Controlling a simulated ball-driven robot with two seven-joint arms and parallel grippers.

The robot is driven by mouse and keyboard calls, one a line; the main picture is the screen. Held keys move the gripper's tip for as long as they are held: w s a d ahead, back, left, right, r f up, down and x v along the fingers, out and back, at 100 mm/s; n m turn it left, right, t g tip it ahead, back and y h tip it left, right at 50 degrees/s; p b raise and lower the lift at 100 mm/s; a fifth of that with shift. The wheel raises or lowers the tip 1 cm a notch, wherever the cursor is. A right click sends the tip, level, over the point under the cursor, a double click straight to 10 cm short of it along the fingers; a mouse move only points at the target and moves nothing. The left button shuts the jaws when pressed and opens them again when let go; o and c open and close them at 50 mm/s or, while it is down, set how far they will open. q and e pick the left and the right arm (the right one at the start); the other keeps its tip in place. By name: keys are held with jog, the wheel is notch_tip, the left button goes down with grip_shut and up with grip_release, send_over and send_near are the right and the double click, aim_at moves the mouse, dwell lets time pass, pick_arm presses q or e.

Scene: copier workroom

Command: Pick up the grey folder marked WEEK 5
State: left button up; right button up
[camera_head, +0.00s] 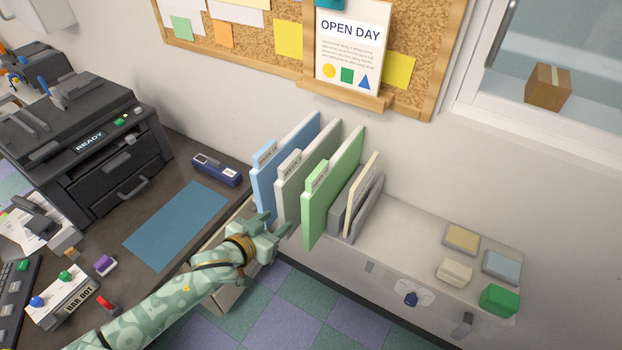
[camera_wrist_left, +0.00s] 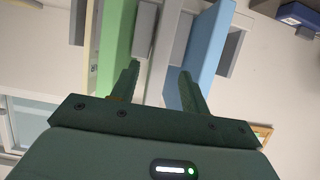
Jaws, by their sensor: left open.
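The grey folder (camera_head: 308,172) stands upright between a blue folder (camera_head: 290,160) on its left and a green folder (camera_head: 333,190) on its right. Its tab carries a label too small to read surely. My left gripper (camera_head: 273,223) is open at the near, lower edges of the folders, close to the grey one. In the left wrist view the open jaws (camera_wrist_left: 159,72) face the grey folder (camera_wrist_left: 161,45), with the green folder (camera_wrist_left: 117,45) on the left and the blue folder (camera_wrist_left: 205,55) on the right. Nothing is held. My right gripper is out of view.
A cream folder (camera_head: 361,196) in a grey holder stands right of the green folder. The shelf top (camera_head: 400,228) beyond it is clear up to small blocks and pads. A dark desk at left holds a printer (camera_head: 85,150), a blue mat (camera_head: 176,226) and a stapler (camera_head: 217,170).

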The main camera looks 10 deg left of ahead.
aim_at(290, 212)
pick_arm(q)
jog(key=b+x, duration=0.1)
jog(key=x, duration=0.6)
jog(key=shift+w+d+f, duration=0.15)
jog(key=shift+w+f, duration=0.05)
jog(key=shift+s, duration=0.1)
jog(key=shift+c, duration=0.3)
jog(key=shift+r, duration=0.1)
grip_shut()
